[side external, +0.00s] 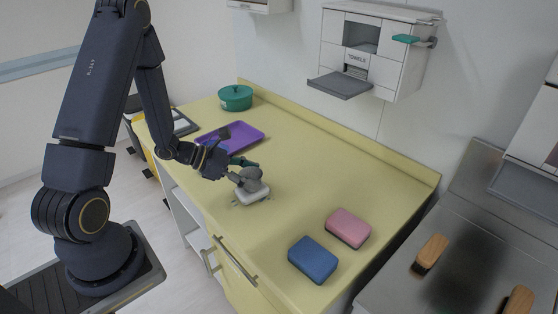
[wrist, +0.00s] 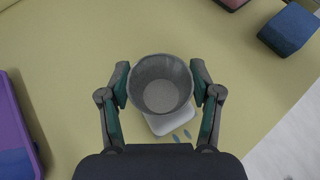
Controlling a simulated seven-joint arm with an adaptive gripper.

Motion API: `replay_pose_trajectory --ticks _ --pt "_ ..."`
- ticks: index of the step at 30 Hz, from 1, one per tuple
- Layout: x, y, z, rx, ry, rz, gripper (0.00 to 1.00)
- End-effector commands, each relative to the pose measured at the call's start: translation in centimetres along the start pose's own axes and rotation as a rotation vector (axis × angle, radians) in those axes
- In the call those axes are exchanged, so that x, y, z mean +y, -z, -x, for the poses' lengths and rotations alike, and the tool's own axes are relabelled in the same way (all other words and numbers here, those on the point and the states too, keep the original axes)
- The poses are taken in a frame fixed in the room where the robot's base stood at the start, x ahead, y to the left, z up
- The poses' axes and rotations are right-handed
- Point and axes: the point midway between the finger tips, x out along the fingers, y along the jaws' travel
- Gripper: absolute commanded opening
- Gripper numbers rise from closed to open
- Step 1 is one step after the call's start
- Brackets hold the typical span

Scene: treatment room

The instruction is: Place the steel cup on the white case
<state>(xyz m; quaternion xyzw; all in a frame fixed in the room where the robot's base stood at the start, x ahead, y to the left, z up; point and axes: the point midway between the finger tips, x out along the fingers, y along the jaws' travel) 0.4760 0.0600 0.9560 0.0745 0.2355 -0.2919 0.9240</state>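The grey steel cup (wrist: 161,84) is between the two fingers of my gripper (wrist: 160,80) in the wrist view, its open mouth facing the camera. The fingertips appear to press on its left and right sides. The white case (wrist: 172,123) shows below the cup, partly hidden by it, with blue marks near its lower edge. In the side view the case (side external: 252,197) lies on the yellow counter, and the cup (side external: 251,184) is right over it, partly covered by my gripper (side external: 245,172). I cannot tell whether cup and case touch.
A purple tray (side external: 243,142) with a dark item lies behind my gripper, and a teal pot (side external: 235,97) stands farther back. A blue block (side external: 312,260) and a pink block (side external: 348,228) lie toward the front right. The counter (side external: 310,170) between is clear.

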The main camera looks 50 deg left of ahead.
Motion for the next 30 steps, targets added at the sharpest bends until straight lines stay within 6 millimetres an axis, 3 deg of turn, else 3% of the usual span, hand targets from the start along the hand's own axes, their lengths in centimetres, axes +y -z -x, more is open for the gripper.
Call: replay_pose_trajectory --ticks 7,19,23,30 --pt "0.0 0.0 0.0 0.000 0.000 0.000 0.88" --pt "0.0 -0.3 0.4 0.000 -0.002 -0.001 0.88" --pt "0.1 -0.3 2.4 -0.001 -0.005 0.000 0.88" --pt "0.2 -0.3 8.0 0.000 -0.008 -0.001 0.88"
